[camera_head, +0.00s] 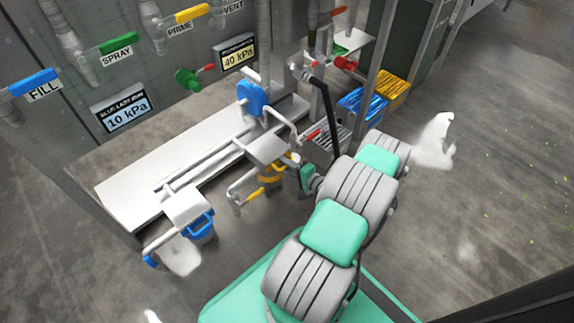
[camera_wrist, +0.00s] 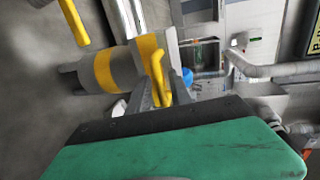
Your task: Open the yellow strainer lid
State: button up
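The yellow strainer (camera_head: 270,174) is a grey body with yellow bands, standing at the front of the pipe skid in the head view. A pale square plate above it looks like its lid (camera_head: 267,149); it lies about level. In the wrist view the strainer (camera_wrist: 104,72) appears sideways, with a yellow handle (camera_wrist: 158,72) standing out from it. My gripper (camera_head: 294,164) is at the strainer's right side in the head view. In the wrist view my gripper (camera_wrist: 158,90) has its grey fingers at the yellow handle. Whether they are closed on it is unclear.
A blue strainer (camera_head: 202,228) stands at the lower left. A yellow-handled valve (camera_head: 255,193) sits just left of the yellow strainer. A black upright lever (camera_head: 325,105) and pipes stand close behind my gripper. Blue (camera_head: 362,104) and yellow (camera_head: 391,88) bins are beyond.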

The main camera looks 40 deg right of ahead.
grip_shut()
dwell(1.1)
